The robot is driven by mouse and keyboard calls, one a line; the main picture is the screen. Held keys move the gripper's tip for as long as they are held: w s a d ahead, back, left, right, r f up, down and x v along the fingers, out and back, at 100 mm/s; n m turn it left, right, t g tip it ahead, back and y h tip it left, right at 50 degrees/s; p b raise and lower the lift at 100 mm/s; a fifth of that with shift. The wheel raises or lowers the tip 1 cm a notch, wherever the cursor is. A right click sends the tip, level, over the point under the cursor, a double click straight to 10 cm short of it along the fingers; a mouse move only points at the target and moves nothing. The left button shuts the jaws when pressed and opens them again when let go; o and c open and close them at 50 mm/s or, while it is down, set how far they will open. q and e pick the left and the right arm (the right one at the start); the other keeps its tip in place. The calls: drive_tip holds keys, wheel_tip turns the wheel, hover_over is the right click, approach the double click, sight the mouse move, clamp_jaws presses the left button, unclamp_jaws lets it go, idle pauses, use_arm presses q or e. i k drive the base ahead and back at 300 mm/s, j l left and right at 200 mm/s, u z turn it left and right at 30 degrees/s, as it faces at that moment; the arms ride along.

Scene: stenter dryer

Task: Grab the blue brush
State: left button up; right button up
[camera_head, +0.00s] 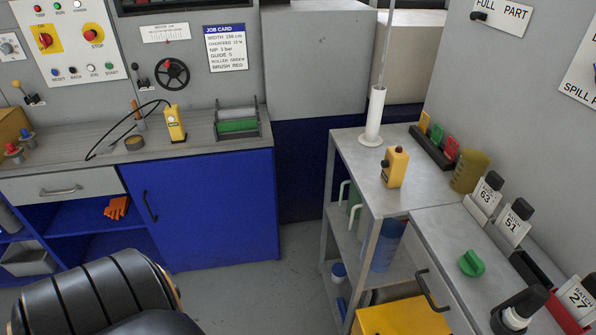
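I cannot make out a blue brush for certain in this view. A black rack (432,148) on the right-hand bench holds small upright pieces, one yellow (424,122), one green (437,134) and one red (451,148); whether they are brushes is unclear. No blue piece shows in the rack. Neither of my grippers is in view; only a dark part of my own body shows at the lower left.
The right-hand bench (355,155) carries a yellow box with a dark red button (395,167), a white post (373,115), a green knob (472,263) and batch-labelled bottles (489,190). A blue cabinet (215,210) stands left. Grey floor (290,250) lies clear between them.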

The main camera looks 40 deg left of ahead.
sight(340, 303)
drive_tip(key=u, duration=0.8)
drive_tip(key=j+z, duration=0.15)
drive_tip(key=z, duration=0.35)
drive_tip(key=i+j+z, duration=0.2)
drive_tip(key=j+z, duration=0.25)
drive_tip(key=j, duration=0.3)
drive_tip(key=j+z, duration=0.4)
drive_tip(key=j, duration=0.4)
